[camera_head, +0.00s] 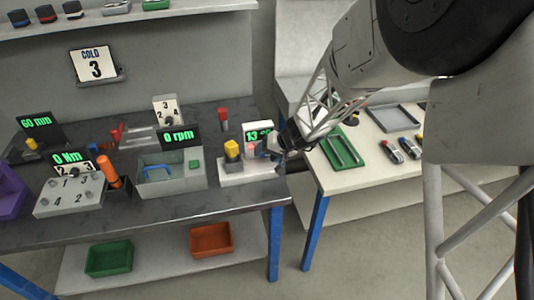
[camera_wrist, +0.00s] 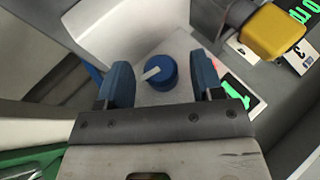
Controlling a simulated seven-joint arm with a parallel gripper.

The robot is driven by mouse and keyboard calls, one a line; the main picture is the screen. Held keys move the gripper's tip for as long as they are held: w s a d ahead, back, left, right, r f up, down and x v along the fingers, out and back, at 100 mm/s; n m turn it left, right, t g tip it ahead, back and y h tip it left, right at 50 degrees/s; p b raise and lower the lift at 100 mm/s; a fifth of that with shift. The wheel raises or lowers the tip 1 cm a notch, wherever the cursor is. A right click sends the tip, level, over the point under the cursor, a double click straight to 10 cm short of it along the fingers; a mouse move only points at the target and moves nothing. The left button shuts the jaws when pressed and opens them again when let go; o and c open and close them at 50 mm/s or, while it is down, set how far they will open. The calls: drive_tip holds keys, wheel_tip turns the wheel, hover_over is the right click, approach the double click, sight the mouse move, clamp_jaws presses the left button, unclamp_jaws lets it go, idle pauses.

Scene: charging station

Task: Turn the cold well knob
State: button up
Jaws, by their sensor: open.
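A round blue knob (camera_wrist: 161,74) with a white pointer bar shows in the wrist view, on a pale unit. My gripper (camera_wrist: 160,66) is open, with one blue finger on each side of the knob and a visible gap to each. In the head view my gripper (camera_head: 273,147) is at the right end of the white cold well unit (camera_head: 245,175), by its "13" display (camera_head: 257,131). The knob is hard to make out there. A green-lit display (camera_wrist: 240,92) lies right of the knob in the wrist view. The "COLD 3" card (camera_head: 95,64) is on the back wall.
A yellow-topped part (camera_head: 232,149) stands close left of my gripper; a yellow block (camera_wrist: 274,33) shows in the wrist view. The "0 rpm" unit (camera_head: 172,170) is further left. A second table with a green tray (camera_head: 341,148) is on the right, across a gap.

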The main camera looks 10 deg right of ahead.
drive_tip(key=v, duration=0.7)
drive_tip(key=shift+d+r, duration=0.15)
drive_tip(key=shift+r, duration=0.1)
drive_tip(key=shift+s, duration=0.1)
drive_tip(key=s+a+r+n+g+h, duration=0.1)
drive_tip(key=s+a+r, duration=0.1)
drive_tip(key=s+r, duration=0.5)
drive_tip(key=s+a+r+g+h, duration=0.1)
drive_tip(key=s+a+r, duration=0.2)
drive_tip(key=s+r, duration=0.35)
drive_tip(key=s+d+r+h, duration=0.1)
drive_tip(key=s+r+h, duration=0.1)
drive_tip(key=s, duration=0.6)
drive_tip(key=s+d+r+h, duration=0.1)
drive_tip(key=s+r+h, duration=0.2)
drive_tip(key=s, duration=0.4)
drive_tip(key=shift+s+d+r, duration=0.15)
drive_tip(key=shift+s+r, duration=0.2)
drive_tip(key=shift+r, duration=0.15)
idle(2.8)
